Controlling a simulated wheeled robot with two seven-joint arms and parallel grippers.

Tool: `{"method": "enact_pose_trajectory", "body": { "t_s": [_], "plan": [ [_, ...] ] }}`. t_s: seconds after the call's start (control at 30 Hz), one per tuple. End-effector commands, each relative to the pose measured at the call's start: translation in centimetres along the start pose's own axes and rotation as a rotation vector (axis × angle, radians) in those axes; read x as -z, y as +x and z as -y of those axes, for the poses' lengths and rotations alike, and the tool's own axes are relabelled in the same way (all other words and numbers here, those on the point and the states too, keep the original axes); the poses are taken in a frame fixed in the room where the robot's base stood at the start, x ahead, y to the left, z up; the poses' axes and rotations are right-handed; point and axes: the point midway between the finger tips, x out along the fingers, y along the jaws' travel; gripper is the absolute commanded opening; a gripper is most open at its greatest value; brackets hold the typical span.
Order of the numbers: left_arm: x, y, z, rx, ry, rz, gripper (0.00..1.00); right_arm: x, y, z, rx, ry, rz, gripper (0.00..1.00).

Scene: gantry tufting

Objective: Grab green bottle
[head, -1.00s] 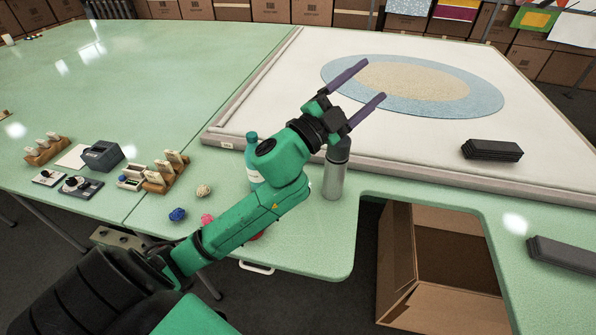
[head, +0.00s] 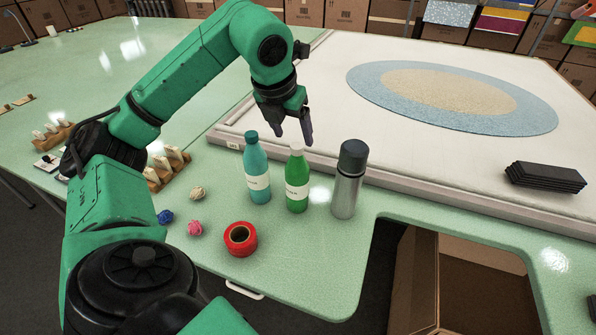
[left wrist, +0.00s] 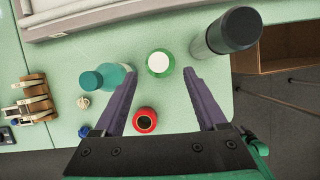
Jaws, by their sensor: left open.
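The green bottle (head: 297,180) has a white cap and white label and stands upright on the light green table, between a teal bottle (head: 257,172) and a grey metal flask (head: 348,180). My left gripper (head: 293,138) points down just above and behind the green bottle's cap, open and empty. In the left wrist view the green bottle (left wrist: 159,63) is seen from above, just beyond the fingertips and between their lines, with the open left gripper (left wrist: 160,75) not closed on it. The teal bottle (left wrist: 110,77) is close by the left finger. My right gripper is not in view.
A red tape roll (head: 240,239), a pink ball (head: 195,228), a blue ball (head: 165,216) and a beige ball (head: 198,193) lie in front and to the left. A raised white frame (head: 420,150) stands behind. An open cardboard box (head: 455,285) is below the table cutout.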

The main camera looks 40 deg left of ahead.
Motion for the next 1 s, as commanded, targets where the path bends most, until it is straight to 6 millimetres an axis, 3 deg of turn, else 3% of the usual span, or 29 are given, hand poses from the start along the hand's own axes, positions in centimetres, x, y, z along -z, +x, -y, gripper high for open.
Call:
{"method": "enact_pose_trajectory", "body": {
  "t_s": [0.37, 0.6, 0.8, 1.0],
  "plan": [
    [-0.2, 5.8, -0.3, 0.001, 0.000, -0.002, 0.74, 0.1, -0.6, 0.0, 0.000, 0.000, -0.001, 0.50],
    [-0.2, 6.3, -0.2, 0.003, 0.001, 0.002, 0.74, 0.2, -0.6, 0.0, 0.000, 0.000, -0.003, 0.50],
    [-0.2, 6.3, -0.2, 0.003, 0.002, 0.002, 0.00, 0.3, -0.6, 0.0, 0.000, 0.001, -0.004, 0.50],
    [-0.2, 6.3, -0.2, 0.003, 0.002, 0.002, 0.00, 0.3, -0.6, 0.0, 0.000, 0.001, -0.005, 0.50]
  ]
}}
